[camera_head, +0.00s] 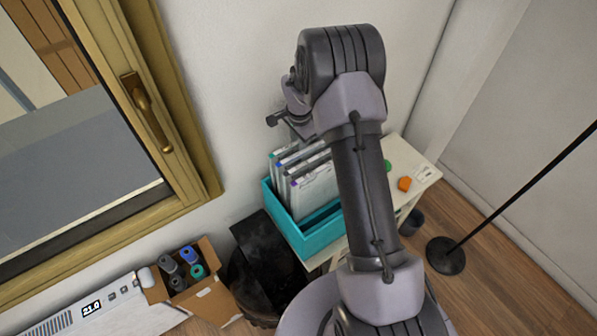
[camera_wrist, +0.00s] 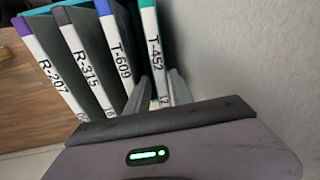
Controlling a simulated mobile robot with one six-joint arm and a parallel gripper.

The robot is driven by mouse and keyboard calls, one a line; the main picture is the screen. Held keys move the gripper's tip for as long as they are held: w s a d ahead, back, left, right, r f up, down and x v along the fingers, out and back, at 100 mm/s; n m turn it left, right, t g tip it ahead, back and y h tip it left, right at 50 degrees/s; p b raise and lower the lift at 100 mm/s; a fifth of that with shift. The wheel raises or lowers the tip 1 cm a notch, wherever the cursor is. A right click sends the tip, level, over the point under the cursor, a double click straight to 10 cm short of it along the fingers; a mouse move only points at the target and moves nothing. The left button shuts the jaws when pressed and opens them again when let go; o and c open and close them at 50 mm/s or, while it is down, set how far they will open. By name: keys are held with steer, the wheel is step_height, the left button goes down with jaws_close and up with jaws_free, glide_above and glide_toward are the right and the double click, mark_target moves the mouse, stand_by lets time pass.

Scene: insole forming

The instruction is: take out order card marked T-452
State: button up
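In the wrist view the order card T-452 (camera_wrist: 153,45) is a white spine with a teal end, nearest the wall. Left of it stand the cards T-609 (camera_wrist: 118,50) with a blue end, R-315 (camera_wrist: 82,60) with a grey end and R-207 (camera_wrist: 48,70) with a purple end. My gripper (camera_wrist: 158,92) is open, its two pale fingers on either side of the lower part of T-452; contact cannot be told. In the head view my gripper (camera_head: 277,121) is above and behind the cards, which stand in a teal box (camera_head: 318,235).
The box stands on a pale table (camera_head: 408,160) against the wall. An orange object (camera_head: 405,184) and a white label lie on the table. A floor stand (camera_head: 446,255) is at right. A cardboard box (camera_head: 207,298) with several rolls is at lower left, below a window.

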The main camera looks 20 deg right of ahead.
steer(key=shift+s+r, duration=0.1)
steer(key=shift+s, duration=0.05)
steer(key=shift+c, duration=0.5)
jaws_close()
stand_by(0.7)
